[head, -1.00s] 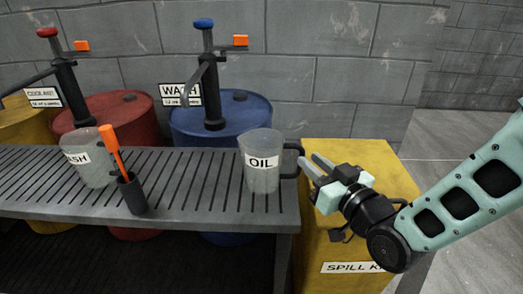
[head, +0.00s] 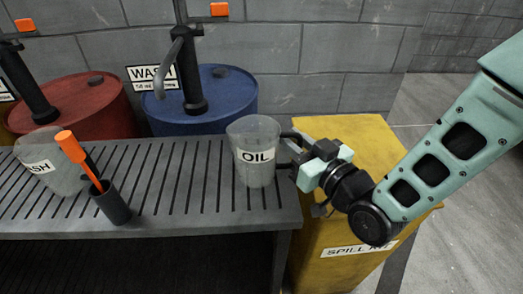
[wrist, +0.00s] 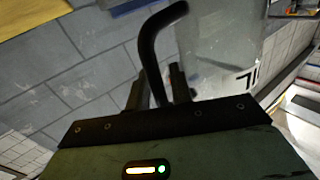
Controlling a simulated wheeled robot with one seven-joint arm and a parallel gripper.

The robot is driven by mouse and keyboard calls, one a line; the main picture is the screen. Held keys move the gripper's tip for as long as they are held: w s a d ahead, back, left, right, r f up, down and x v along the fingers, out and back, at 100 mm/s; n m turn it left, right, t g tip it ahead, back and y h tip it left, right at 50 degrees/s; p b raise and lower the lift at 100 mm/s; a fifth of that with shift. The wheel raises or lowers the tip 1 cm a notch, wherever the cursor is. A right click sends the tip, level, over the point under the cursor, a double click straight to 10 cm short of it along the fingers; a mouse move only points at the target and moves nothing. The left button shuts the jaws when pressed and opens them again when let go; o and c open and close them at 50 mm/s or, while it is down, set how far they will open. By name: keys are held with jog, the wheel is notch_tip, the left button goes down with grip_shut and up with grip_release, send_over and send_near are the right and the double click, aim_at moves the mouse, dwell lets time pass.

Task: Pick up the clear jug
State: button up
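A clear, slightly cloudy jug (head: 254,172) labelled OIL stands upright on the slatted bench, near its right end. Its dark handle (wrist: 150,45) points right, toward my gripper. My gripper (head: 290,150) is at the handle from the right side. In the wrist view the handle runs down between the two fingers of my gripper (wrist: 158,90), which look apart around it, with the jug body (wrist: 215,45) beyond. Exact finger contact is hard to see. A second similar jug (head: 48,180), with a partly hidden label, stands at the bench's left.
An orange-handled tool stands in a dark cup (head: 111,205) on the slatted bench (head: 185,213). Red (head: 95,110) and blue (head: 225,100) drums with pumps stand behind. A yellow spill kit box (head: 365,145) is right of the bench, below my arm.

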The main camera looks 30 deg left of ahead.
grip_shut()
jog(key=shift+r, duration=0.15)
